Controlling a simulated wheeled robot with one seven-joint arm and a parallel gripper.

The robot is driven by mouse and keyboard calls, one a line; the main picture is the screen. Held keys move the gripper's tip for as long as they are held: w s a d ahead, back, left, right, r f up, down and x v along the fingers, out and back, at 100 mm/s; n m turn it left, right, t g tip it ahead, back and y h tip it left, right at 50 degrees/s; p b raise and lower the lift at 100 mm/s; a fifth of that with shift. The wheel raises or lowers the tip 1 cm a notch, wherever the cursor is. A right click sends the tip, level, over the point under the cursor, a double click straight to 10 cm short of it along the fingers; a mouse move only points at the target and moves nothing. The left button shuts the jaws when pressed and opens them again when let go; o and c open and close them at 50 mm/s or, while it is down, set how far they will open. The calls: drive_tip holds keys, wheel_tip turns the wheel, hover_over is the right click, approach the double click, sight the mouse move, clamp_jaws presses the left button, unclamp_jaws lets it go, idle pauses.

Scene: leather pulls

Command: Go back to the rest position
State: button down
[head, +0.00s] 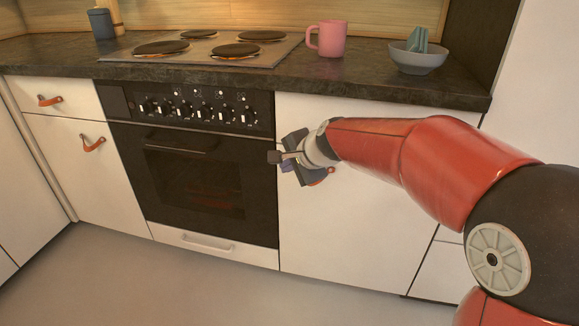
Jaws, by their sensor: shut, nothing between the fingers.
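My gripper (278,159) is at the end of my red arm, which reaches in from the right of the head view. It is shut and empty. It is in front of the white cabinet door (375,200) right of the oven, near that door's left edge. An orange-brown leather pull (330,172) shows partly behind the gripper; whether they touch cannot be told.
The black oven (195,180) is left of my gripper, with hotplates (235,50) above it. A pink mug (328,39) and a grey bowl (417,61) stand on the dark counter (300,80). More leather pulls (93,144) are at left. Floor in front is clear.

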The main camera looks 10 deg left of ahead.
drive_tip(key=s+r, duration=0.5)
drive_tip(key=s+d+n+h, duration=0.2)
drive_tip(key=s+d, duration=0.3)
drive_tip(key=d, duration=0.4)
drive_tip(key=s+d+n+h, duration=0.25)
drive_tip(key=s+d, duration=0.35)
drive_tip(key=d, duration=0.4)
drive_tip(key=s+d+f+n+h, duration=0.2)
drive_tip(key=s+d+f, duration=0.4)
drive_tip(key=s+d, duration=0.5)
drive_tip(key=shift+s+d+n+h, duration=0.4)
drive_tip(key=shift+s+n, duration=0.15)
drive_tip(key=shift+n, duration=0.2)
